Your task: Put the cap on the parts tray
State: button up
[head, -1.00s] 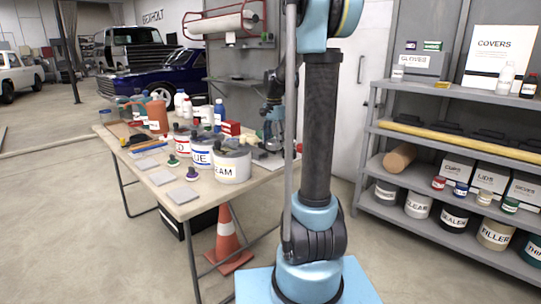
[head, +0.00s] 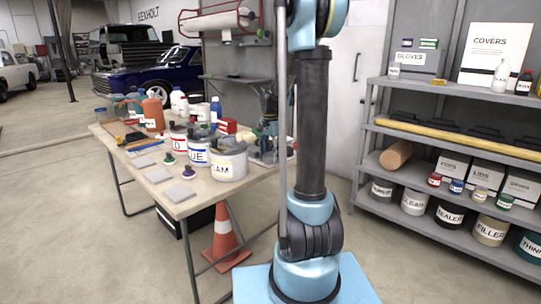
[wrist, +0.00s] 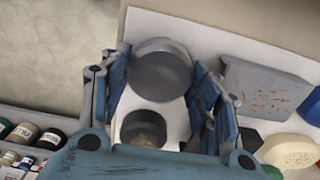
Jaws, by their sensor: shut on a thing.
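In the wrist view my gripper (wrist: 160,72) has its blue fingers on both sides of a smooth grey round piece, which I take as the cap (wrist: 162,66). The fingers are shut on it. A dark, hollow round cup shape (wrist: 143,128) shows between the fingers, nearer my palm. A pale flat surface (wrist: 222,45) lies beyond the fingers. A grey block-like thing with small orange-brown marks (wrist: 265,90) is to the right; I cannot tell if it is the parts tray. In the head view my gripper is small and mostly hidden behind my arm.
The workbench (head: 215,192) is crowded with paint cans (head: 227,162), bottles and small pads; its front edge has bare patches. A grey shelf unit (head: 470,143) stands at right. A traffic cone (head: 224,238) is beneath the bench. Several bottles and tins show along the wrist view's lower left.

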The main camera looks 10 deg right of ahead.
aim_at(271, 154)
jog(key=o, duration=1.1)
notch_tip(271, 154, up, 12)
jog(key=f, duration=0.1)
jog(key=s+n, duration=0.2)
jog(key=s, duration=0.7)
jog(key=s+f+n, duration=0.3)
jog(key=s+f, duration=0.2)
jog(key=s, duration=0.3)
jog(key=s+f+n+t, duration=0.1)
jog(key=s+f+n, duration=0.2)
jog(key=s, duration=0.6)
jog(key=s+f+n+t, duration=0.1)
jog(key=s+f+n, duration=0.2)
jog(key=s+f, duration=0.4)
jog(key=shift+s+d+f, duration=0.15)
jog(key=shift+s+d, duration=0.2)
jog(key=shift+s, duration=0.3)
